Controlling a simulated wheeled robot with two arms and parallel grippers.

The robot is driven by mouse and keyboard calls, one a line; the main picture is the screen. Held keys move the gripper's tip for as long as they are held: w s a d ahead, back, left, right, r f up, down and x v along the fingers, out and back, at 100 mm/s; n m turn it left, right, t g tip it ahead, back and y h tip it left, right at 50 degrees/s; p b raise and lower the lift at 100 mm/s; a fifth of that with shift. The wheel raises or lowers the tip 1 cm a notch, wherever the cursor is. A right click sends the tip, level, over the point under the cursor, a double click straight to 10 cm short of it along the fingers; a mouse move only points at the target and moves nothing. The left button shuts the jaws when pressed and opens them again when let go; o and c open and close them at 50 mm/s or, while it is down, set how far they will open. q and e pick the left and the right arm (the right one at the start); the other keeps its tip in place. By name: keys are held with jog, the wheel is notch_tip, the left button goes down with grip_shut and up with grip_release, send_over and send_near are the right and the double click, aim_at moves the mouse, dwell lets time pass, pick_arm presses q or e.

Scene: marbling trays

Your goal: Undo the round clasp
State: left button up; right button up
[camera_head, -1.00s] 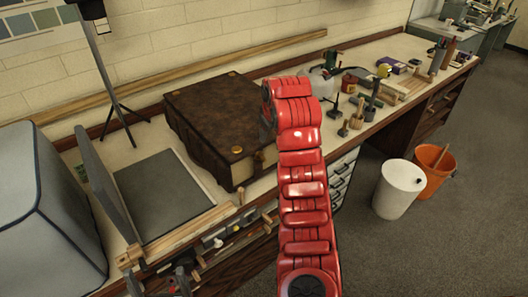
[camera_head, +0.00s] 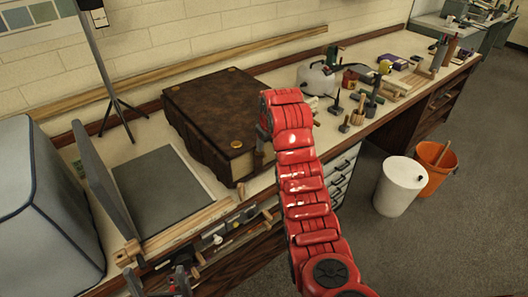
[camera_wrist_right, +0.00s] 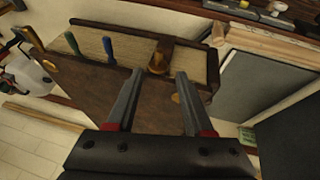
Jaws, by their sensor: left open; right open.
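A large dark brown book (camera_head: 215,105) lies closed on the bench in the head view. In the right wrist view, a brown strap with a brass-coloured piece (camera_wrist_right: 158,60) crosses the tan page edges (camera_wrist_right: 190,64). My right gripper (camera_wrist_right: 160,72) is open and empty, its fingertips close before the strap; contact cannot be told. In the head view my red right arm hides most of it. My left gripper (camera_head: 180,283) is open at the bottom left.
A grey slab with a raised panel (camera_head: 98,185) stands left of the book. Several tool handles, one blue (camera_wrist_right: 108,48), show by the page edges. A white bin (camera_head: 399,187) and an orange bucket (camera_head: 436,166) stand on the floor to the right.

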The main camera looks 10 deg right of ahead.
aim_at(264, 153)
jog(key=p+x, duration=0.1)
jog(key=x, duration=0.5)
jog(key=shift+w+p, duration=0.15)
jog(key=shift+p, duration=0.15)
jog(key=shift+x, duration=0.85)
grip_shut()
dwell(0.5)
